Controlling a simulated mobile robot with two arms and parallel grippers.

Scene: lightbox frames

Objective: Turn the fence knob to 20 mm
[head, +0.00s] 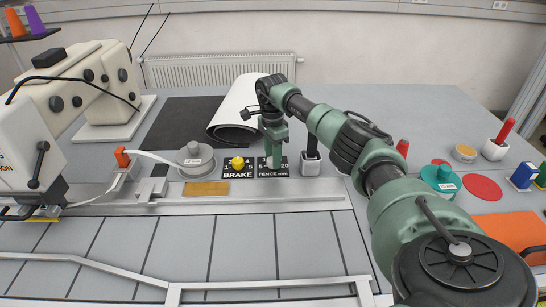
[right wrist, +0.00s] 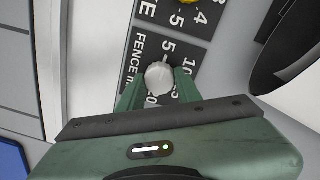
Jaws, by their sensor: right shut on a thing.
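The fence knob (right wrist: 158,76) is a pale grey round knob on a black dial plate (right wrist: 178,52) marked FENCE with white numbers; 5, 10 and 20 can be made out. My right gripper (right wrist: 158,90) is shut on the knob, one green finger on each side. In the head view my right gripper (head: 274,150) points down over the fence plate (head: 272,174) and mostly hides the knob. The knob's pointer direction cannot be told. My left gripper is not in view.
The yellow brake knob (head: 237,162) sits close left of the fence plate. A grey round weight (head: 195,158) stands further left, and a black holder (head: 311,158) stands close right. A rolled white sheet (head: 240,108) lies behind. A metal rail (head: 220,202) runs in front.

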